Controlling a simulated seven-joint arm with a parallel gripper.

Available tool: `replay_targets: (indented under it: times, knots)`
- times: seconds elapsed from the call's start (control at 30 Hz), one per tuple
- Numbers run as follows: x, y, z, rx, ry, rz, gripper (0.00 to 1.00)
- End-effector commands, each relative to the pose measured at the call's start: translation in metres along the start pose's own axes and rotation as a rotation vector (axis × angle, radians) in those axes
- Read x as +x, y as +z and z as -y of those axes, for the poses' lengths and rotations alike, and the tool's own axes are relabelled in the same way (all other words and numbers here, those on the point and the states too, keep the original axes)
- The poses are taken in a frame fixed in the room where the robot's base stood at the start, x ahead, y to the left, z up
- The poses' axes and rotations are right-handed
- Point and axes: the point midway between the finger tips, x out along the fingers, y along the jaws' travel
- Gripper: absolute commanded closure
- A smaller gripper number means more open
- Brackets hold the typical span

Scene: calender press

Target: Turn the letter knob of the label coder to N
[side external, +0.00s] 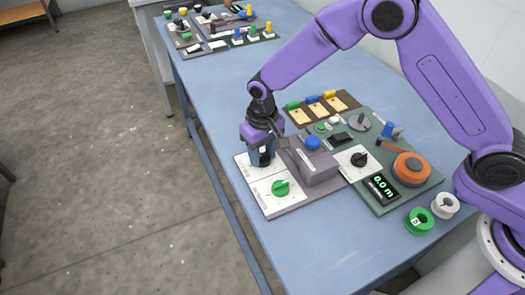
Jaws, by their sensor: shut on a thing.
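The label coder (298,205) is a grey plate with two white dial panels and a grey block with a blue button. A green knob (280,188) sits on the nearer white panel. My gripper (262,163) points down over the farther white panel (243,160) and is shut on the knob there. The fingers hide most of that knob, and its pointer direction cannot be told. The letters on both dials are too small to read.
Right of the coder, a dark green panel carries a black knob (359,159), an orange wheel (411,166) and a display (381,187) reading 0.0 m. Green (419,221) and white (445,205) spools stand at the right. The table (315,240) is clear in front.

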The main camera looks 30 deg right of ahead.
Motion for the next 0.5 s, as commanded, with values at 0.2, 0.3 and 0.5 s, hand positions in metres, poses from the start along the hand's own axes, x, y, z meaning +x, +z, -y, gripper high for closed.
replay_targets:
  times: [0.2,0.3,0.5]
  knots:
    - [-0.0008,-0.0004,0.0002,0.131,-0.001,-0.002,0.88]
    - [-0.0008,-0.0005,0.0000,0.173,-0.001,-0.002,0.88]
    - [-0.0008,-0.0005,-0.0001,0.222,-0.001,-0.002,0.88]
